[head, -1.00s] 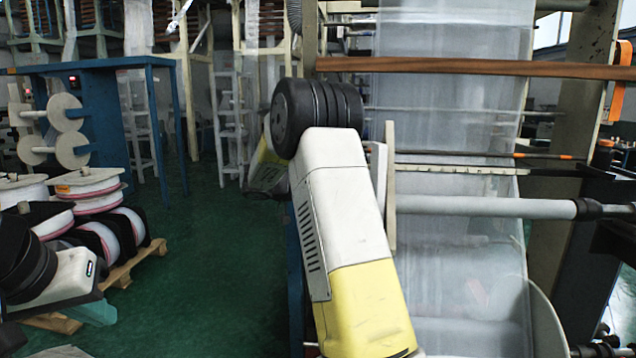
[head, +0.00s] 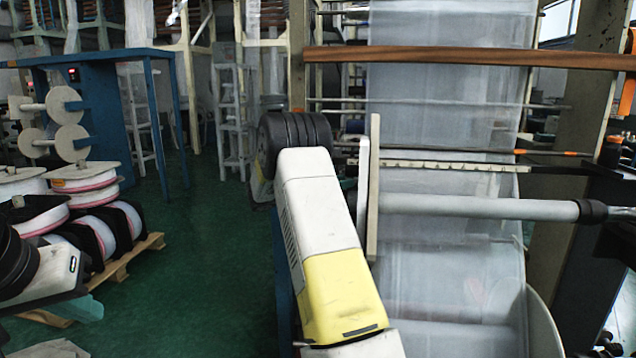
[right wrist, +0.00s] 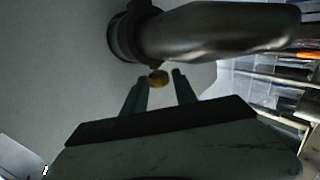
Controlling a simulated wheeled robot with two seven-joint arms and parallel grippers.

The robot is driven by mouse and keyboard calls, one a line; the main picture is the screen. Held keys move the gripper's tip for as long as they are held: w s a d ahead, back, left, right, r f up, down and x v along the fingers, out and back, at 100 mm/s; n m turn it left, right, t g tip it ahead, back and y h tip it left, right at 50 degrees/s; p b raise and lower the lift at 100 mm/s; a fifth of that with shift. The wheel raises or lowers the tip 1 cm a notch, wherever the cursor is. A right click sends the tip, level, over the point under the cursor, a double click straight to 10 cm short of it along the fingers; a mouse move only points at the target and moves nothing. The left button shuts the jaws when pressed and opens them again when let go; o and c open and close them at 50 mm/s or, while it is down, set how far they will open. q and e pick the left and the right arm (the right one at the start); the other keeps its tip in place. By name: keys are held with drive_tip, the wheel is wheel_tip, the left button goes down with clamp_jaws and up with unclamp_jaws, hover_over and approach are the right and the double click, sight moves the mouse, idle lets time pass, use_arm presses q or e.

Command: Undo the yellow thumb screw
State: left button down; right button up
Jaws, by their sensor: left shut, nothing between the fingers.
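The yellow thumb screw (right wrist: 158,78) shows in the right wrist view as a small brownish-yellow knob below a dark round collar (right wrist: 122,36). My right gripper (right wrist: 159,76) is open, with one teal finger on either side of the screw near the fingertips. I cannot tell whether either finger touches it. In the head view my right arm stands in the middle, and its gripper and the screw are hidden. My left gripper (head: 88,308) is at the lower left, shut and empty, away from the machine.
A dark thick shaft (right wrist: 215,30) passes close above the right fingers. A pale roller (head: 480,207) and a film web (head: 445,120) are right of my right arm. Reels (head: 85,178) on a pallet stand at the left. Green floor (head: 190,270) lies open between.

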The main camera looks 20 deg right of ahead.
drive_tip(key=shift+d, duration=0.45)
clamp_jaws()
drive_tip(key=shift+t, duration=0.3)
drive_tip(key=n+t+y, duration=0.1)
drive_tip(key=n+t, duration=0.1)
drive_tip(key=t, duration=0.1)
drive_tip(key=n+t+y, duration=0.1)
drive_tip(key=n+t, duration=0.2)
drive_tip(key=t, duration=0.1)
drive_tip(key=shift+s, duration=0.1)
drive_tip(key=shift+n+t+y, duration=2.1)
drive_tip(key=shift+t, duration=0.4)
unclamp_jaws()
